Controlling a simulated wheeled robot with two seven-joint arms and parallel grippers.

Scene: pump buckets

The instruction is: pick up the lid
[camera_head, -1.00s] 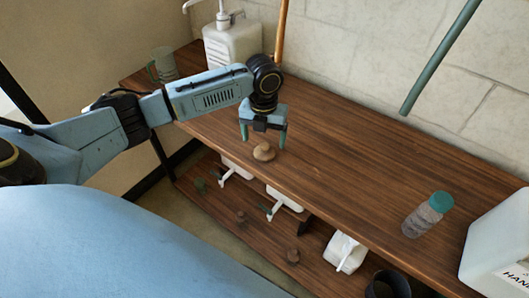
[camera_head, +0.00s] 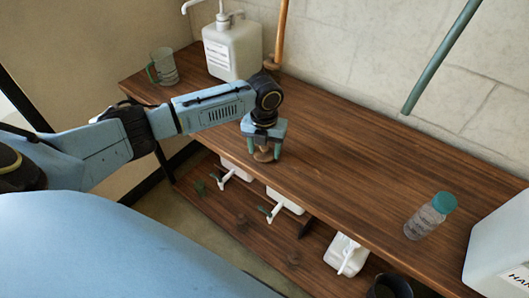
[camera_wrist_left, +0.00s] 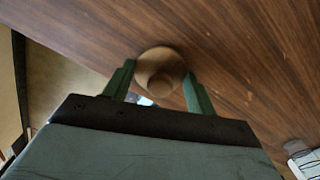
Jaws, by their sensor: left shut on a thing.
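The lid (camera_head: 264,156) is a small round tan piece with a knob, on the wooden table near its front edge. My left gripper (camera_head: 264,149) is low over it, with its two green fingers on either side, shut on the lid. In the left wrist view the lid (camera_wrist_left: 160,72) shows between the tips of the left gripper (camera_wrist_left: 158,85). The lid appears to be still at the tabletop; I cannot tell whether it touches. My right gripper is not in view.
A white pump bucket (camera_head: 232,50) and a glass mug (camera_head: 163,67) stand at the back left. The table's middle is clear. White pump bottles (camera_head: 286,202) sit on the lower shelf.

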